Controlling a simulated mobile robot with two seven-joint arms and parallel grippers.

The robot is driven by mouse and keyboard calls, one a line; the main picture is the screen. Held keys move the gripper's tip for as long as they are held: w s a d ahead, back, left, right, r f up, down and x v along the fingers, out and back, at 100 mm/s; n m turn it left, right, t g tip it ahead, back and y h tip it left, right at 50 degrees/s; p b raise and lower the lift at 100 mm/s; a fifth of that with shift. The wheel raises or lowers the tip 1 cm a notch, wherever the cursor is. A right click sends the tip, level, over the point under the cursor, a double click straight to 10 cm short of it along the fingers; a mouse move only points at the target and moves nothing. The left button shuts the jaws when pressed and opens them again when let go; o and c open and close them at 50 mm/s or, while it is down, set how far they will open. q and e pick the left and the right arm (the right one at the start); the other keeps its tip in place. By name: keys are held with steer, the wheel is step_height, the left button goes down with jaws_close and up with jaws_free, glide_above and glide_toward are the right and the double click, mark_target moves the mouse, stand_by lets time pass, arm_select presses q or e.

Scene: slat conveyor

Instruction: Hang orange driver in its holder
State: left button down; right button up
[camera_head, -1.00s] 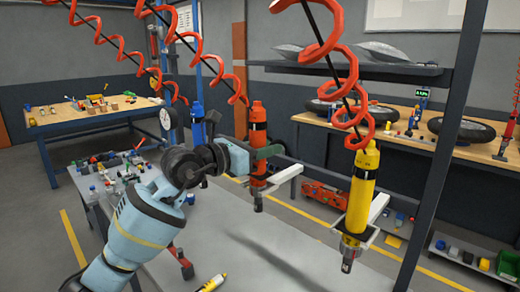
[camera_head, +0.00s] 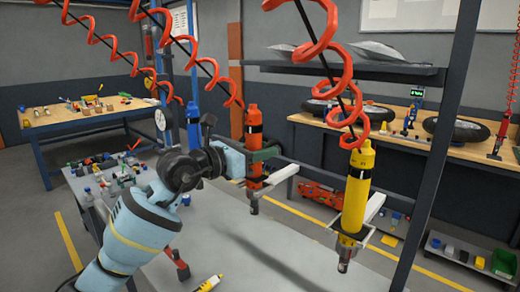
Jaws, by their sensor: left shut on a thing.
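The orange driver (camera_head: 254,125) hangs upright under a red coiled hose, left of the yellow driver. My left gripper (camera_head: 262,155) reaches in from the left and is shut on the orange driver's body. Its dark green finger crosses the body and hides part of it. The orange driver's holder, a white bracket (camera_head: 285,173), comes in from the right at the lower body. I cannot tell whether the driver is seated in it. The yellow driver (camera_head: 357,190) hangs upright in its own white bracket (camera_head: 374,207). My right gripper is out of view.
A blue driver (camera_head: 193,125) hangs behind my arm. The grey table (camera_head: 255,260) below is mostly clear, with a yellow-and-white tool (camera_head: 208,284) at its front edge. A dark blue post (camera_head: 432,150) stands at the right.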

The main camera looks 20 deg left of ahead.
arm_select(q)
steer(key=shift+f, duration=0.6)
stand_by(0.3)
stand_by(0.5)
stand_by(0.5)
stand_by(0.4)
steer(key=shift+f, duration=0.25)
stand_by(0.5)
